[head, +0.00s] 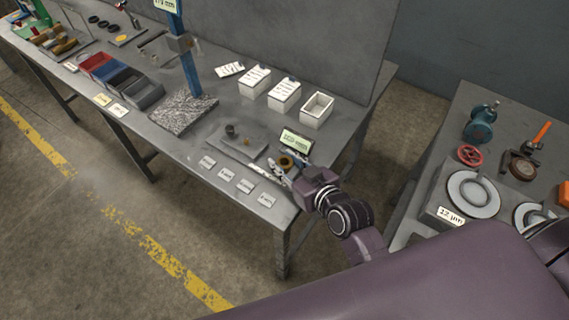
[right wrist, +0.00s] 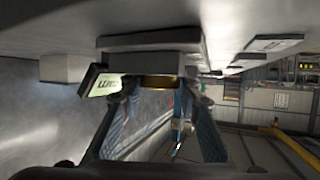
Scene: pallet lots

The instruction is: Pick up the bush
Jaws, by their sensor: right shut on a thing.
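The bush is a brass-coloured ring (head: 287,162) near the right front corner of the grey bench (head: 225,110). My right gripper (head: 284,172) comes in from the lower right and is shut on the bush. In the right wrist view, the brass bush (right wrist: 160,82) shows as a thin band between the tips of my right gripper (right wrist: 162,90), close to a grey block. Most of the bush is hidden there, and I cannot tell whether it touches the surface. My left gripper is not in view.
A green-lit display (head: 296,141) stands just behind the bush. A grey plate (head: 232,146) with small parts lies to its left. Several white labels lie along the front edge. White bins (head: 284,96) stand at the back. A second bench (head: 470,130) is at the right, across a gap.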

